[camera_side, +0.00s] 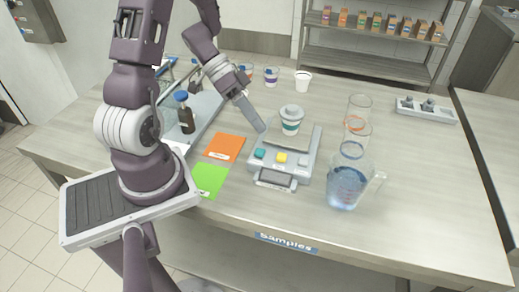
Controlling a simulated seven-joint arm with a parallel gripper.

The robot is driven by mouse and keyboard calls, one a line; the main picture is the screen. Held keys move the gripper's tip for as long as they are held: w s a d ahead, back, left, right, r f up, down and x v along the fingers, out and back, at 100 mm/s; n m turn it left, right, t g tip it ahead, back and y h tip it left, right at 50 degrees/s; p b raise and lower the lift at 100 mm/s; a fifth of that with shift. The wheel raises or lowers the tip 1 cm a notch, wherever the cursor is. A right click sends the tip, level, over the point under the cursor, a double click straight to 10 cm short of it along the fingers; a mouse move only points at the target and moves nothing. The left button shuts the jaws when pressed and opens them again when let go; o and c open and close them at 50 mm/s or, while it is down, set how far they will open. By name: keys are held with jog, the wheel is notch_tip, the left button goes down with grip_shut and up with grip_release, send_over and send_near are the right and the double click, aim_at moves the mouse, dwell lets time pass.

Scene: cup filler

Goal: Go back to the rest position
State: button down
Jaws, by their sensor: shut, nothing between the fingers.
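My gripper (260,127) is shut and empty, at the end of my arm, which reaches down from the upper left. Its tip points down just above and behind the teal button (260,154) of the grey cup filler (304,158); I cannot tell whether they touch. The filler also has a yellow button (281,158), a pale button (302,161) and a small display (276,180) at its front. A white cup with a teal band (291,120) stands upright on the filler, right of my gripper.
An orange mat (224,147) and a green mat (209,180) lie left of the filler. A brown bottle with a blue cap (185,114) stands behind them. A pitcher of blue liquid (347,187) and clear glasses (357,112) stand to the right. The right table is mostly clear.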

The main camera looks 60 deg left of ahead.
jog(key=shift+r, duration=0.45)
jog(key=w+a+r+t+y, duration=0.1)
jog(key=w+r+y, duration=0.1)
jog(key=w, duration=0.1)
jog(key=w+a+r+t+y, duration=0.1)
jog(key=w+r+t+y, duration=0.1)
jog(key=w, duration=0.1)
jog(key=w+a+r+t+y, duration=0.1)
jog(key=w+r+y, duration=0.1)
jog(key=w, duration=0.1)
jog(key=shift+r, duration=0.2)
notch_tip(320, 180, up, 10)
jog(key=s+n+t+y, duration=0.2)
jog(key=n+y, duration=0.1)
jog(key=y, duration=0.3)
jog(key=s+d+g+h, duration=0.3)
jog(key=s+d, duration=1)
jog(key=s, duration=0.5)
jog(key=shift+s+d+f+n+g+h, duration=0.2)
jog(key=shift+f+n+g+h, duration=0.15)
jog(key=shift+g, duration=0.45)
